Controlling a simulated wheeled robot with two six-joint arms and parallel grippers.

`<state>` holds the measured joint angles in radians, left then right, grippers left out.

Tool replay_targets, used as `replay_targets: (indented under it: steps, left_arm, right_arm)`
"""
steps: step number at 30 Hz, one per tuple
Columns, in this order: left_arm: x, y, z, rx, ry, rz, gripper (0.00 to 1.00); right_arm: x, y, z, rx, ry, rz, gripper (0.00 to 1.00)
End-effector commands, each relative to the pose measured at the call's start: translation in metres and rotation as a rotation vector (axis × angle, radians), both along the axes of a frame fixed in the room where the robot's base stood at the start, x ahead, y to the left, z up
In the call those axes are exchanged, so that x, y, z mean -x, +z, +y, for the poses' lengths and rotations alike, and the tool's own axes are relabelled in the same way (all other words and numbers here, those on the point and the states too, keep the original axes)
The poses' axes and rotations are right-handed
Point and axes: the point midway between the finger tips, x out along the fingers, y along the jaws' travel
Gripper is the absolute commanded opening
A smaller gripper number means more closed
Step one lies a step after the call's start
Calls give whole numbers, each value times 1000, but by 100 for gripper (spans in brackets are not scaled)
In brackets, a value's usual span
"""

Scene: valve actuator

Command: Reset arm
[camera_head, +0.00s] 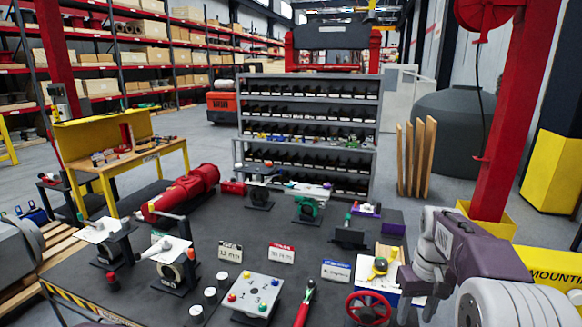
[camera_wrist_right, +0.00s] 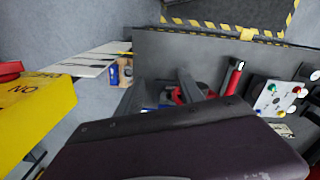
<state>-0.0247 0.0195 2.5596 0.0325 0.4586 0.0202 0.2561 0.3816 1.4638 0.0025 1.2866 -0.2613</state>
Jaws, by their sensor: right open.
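My right gripper (camera_head: 420,284) comes in from the right on a purple and grey arm. It is open, with nothing visible between its fingers, over the right part of the dark workbench (camera_head: 240,236). In the head view it appears just right of a red handwheel (camera_head: 369,308) and a yellow-topped part (camera_head: 380,267). In the right wrist view my own dark purple link fills the bottom, and the red handwheel (camera_wrist_right: 203,92) is partly hidden. My left gripper is not in view.
On the bench are a white button panel (camera_head: 254,293), a red-handled tool (camera_head: 305,304), small label signs (camera_head: 281,253), valve units at left (camera_head: 174,263) and a red cylinder (camera_head: 182,192). A grey shelf rack (camera_head: 308,100) stands behind; a red post (camera_head: 505,120) rises at right.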

Motion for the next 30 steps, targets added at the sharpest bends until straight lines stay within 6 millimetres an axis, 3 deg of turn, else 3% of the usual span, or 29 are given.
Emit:
replay_targets:
  steps: [1, 8, 12, 15, 18, 23, 30]
  left_arm:
    - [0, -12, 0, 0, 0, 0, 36]
    - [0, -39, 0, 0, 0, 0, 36]
    - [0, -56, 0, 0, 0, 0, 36]
    - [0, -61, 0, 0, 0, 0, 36]
    - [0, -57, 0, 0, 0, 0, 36]
    - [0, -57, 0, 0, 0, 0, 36]
    - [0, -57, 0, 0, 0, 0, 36]
  right_arm:
    - [8, -15, 14, -3, 28, 7, 45]
    - [56, -70, 70, -12, 111, 23, 45]
    - [104, -122, 99, -16, 132, 18, 45]
    - [144, -156, 109, -16, 105, 9, 45]
    - [169, -177, 108, -17, 40, -6, 45]
    - [153, -181, 108, -19, -24, -96, 45]
    - [153, -181, 107, -19, -29, -95, 45]
